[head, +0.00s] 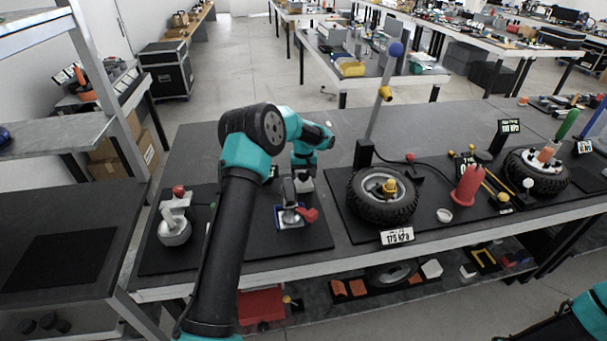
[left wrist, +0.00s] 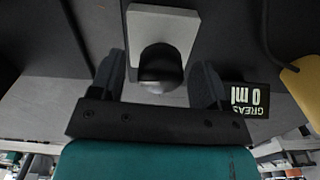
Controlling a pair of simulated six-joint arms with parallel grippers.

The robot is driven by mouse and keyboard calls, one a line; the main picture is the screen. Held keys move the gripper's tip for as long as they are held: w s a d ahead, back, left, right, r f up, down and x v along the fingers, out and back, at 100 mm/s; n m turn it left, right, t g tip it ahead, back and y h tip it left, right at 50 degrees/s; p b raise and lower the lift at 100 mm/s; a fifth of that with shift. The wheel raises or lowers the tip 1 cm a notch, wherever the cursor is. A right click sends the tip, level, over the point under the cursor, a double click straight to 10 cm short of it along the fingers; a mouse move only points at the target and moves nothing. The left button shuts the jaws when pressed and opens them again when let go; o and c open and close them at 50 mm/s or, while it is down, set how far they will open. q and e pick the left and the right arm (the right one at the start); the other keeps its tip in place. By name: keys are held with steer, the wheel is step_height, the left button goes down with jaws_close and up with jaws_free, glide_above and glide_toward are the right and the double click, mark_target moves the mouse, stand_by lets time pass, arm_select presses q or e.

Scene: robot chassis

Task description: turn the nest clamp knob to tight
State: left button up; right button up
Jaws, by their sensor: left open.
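A small fixture with a blue-edged base (head: 290,223) sits on the dark mat, with a red knob-like part (head: 309,215) at its right side. I take this for the nest and its clamp knob, but cannot be sure. In the left wrist view the left gripper (left wrist: 158,80) is open. A grey block (left wrist: 163,25) with a dark rounded part (left wrist: 160,65) shows between its fingers; contact cannot be told. My right gripper is out of view.
A grey round device (head: 174,232) with a red knob (head: 179,191) stands left on the mat. A "GREASE 0 ml" label (left wrist: 249,100) is beside the left fingers.

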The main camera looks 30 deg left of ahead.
mark_target(304, 172)
arm_select(q)
steer(key=shift+c, duration=0.4)
steer(key=c, duration=0.8)
steer(key=shift+m, duration=2.3)
steer(key=o, duration=0.9)
steer(key=shift+r, duration=0.1)
step_height(304, 172, up, 17)
steer(key=shift+r, duration=0.15)
